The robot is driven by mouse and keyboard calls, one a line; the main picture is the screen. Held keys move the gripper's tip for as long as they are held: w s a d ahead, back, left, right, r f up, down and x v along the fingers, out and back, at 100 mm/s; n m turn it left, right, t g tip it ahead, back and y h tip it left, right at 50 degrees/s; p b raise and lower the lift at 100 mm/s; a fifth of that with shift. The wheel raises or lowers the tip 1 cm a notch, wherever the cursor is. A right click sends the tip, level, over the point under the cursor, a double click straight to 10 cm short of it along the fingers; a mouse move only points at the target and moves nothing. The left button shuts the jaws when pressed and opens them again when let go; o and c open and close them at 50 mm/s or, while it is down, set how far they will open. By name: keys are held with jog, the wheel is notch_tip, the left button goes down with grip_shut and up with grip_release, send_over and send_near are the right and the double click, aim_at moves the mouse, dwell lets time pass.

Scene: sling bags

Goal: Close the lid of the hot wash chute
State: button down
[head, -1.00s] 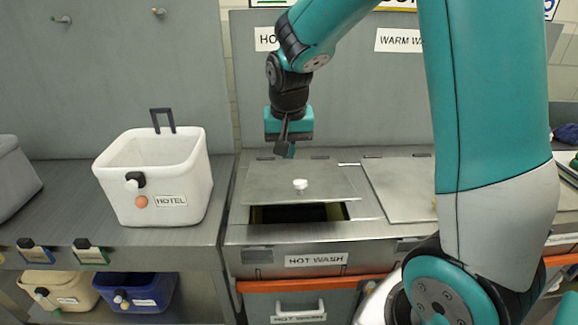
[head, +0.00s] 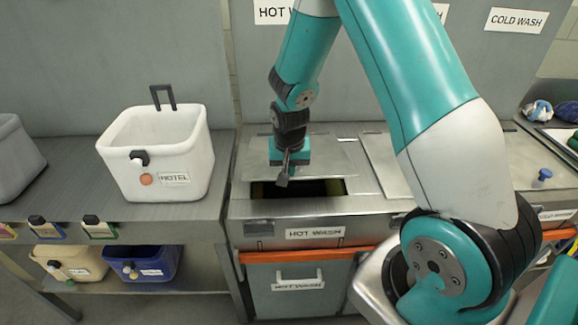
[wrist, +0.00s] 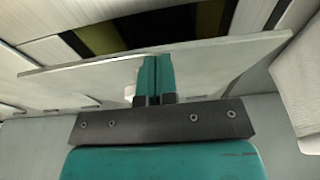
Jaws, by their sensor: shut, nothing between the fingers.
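The hot wash chute lid (head: 325,155) is a flat grey metal flap, hinged at the back and partly raised. The dark chute opening (head: 318,189) shows below its front edge. My gripper (head: 282,182) is shut and empty, pointing down at the lid's left front part. In the head view it hides part of the lid and its white knob. In the wrist view the shut teal fingers (wrist: 156,80) overlap the lid (wrist: 215,65), with a pale knob-like piece (wrist: 130,92) just left of them. I cannot tell whether they touch the lid.
A white HOTEL tub (head: 150,165) stands on the left counter. A closed warm-wash-side lid (head: 385,160) lies right of the chute, partly behind my arm. A blue knob (head: 543,176) shows at the far right. An orange rail (head: 300,256) runs along the front.

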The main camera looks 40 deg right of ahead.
jog(key=shift+f, duration=0.1)
jog(key=f+b, duration=0.2)
jog(key=f, duration=0.1)
jog(key=s+f+b, duration=0.1)
jog(key=shift+a+f+b, duration=0.3)
jog(key=shift+a+f, duration=0.05)
jog(key=shift+a, duration=0.05)
jog(key=shift+r, duration=0.1)
